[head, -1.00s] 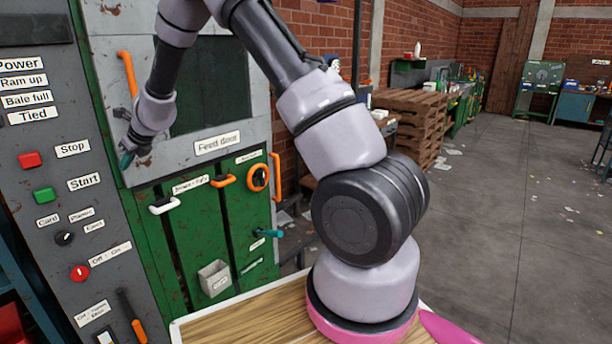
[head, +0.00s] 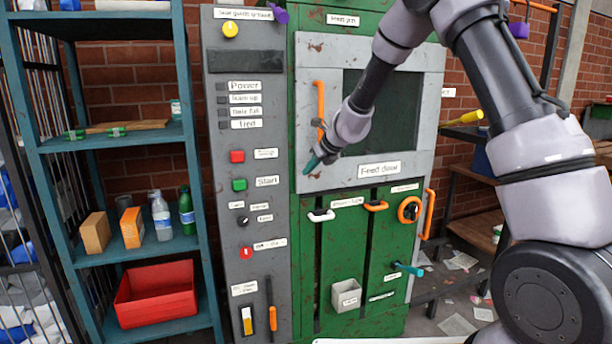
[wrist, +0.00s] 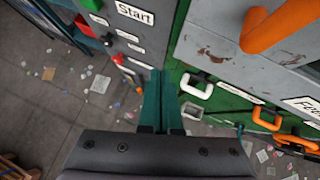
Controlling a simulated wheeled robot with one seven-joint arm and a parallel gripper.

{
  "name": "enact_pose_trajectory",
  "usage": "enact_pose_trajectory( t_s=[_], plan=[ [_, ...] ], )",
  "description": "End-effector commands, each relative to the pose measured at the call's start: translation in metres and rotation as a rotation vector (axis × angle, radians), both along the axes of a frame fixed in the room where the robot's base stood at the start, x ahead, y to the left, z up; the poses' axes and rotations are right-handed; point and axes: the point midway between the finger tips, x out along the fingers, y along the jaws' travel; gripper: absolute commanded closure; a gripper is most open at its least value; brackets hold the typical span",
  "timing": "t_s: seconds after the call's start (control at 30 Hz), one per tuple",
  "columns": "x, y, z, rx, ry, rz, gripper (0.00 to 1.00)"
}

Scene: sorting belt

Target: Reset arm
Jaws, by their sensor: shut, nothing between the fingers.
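My gripper (head: 318,160) is in front of the lower left corner of the grey feed door (head: 437,125) in the head view. Its teal fingers (wrist: 161,100) are shut together and empty in the wrist view. The arm reaches in from the right of the head view. The orange door handle (head: 319,105) stands just above the gripper; in the wrist view it shows at the upper right, apart from the fingers. The feed door looks closed.
The control panel (head: 218,200) with a red button (head: 237,156) and a green button (head: 239,184) stands left of the gripper. Below the door are a white handle (head: 321,215), an orange handle (head: 376,206) and a grey box (head: 346,295). A blue shelf (head: 130,140) holds a red bin (head: 156,294).

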Motion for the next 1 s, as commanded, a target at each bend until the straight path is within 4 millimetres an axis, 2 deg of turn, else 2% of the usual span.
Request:
enact_pose_trajectory(
  t_s=[0.13, 0.37, 0.47, 0.57, 0.7, 0.8, 1.0],
  plan=[
    [-0.017, -0.006, 0.019, 0.000, -0.003, 0.002, 1.00],
    [-0.031, -0.014, 0.036, -0.005, -0.007, 0.009, 1.00],
    [-0.039, -0.022, 0.055, -0.030, -0.050, 0.061, 1.00],
    [-0.056, -0.039, 0.089, -0.100, -0.144, 0.181, 1.00],
    [-0.100, -0.075, 0.143, -0.264, -0.319, 0.420, 1.00],
    [-0.138, -0.101, 0.171, -0.402, -0.437, 0.592, 1.00],
    [-0.220, -0.156, 0.205, -0.713, -0.623, 0.925, 1.00]
  ],
)
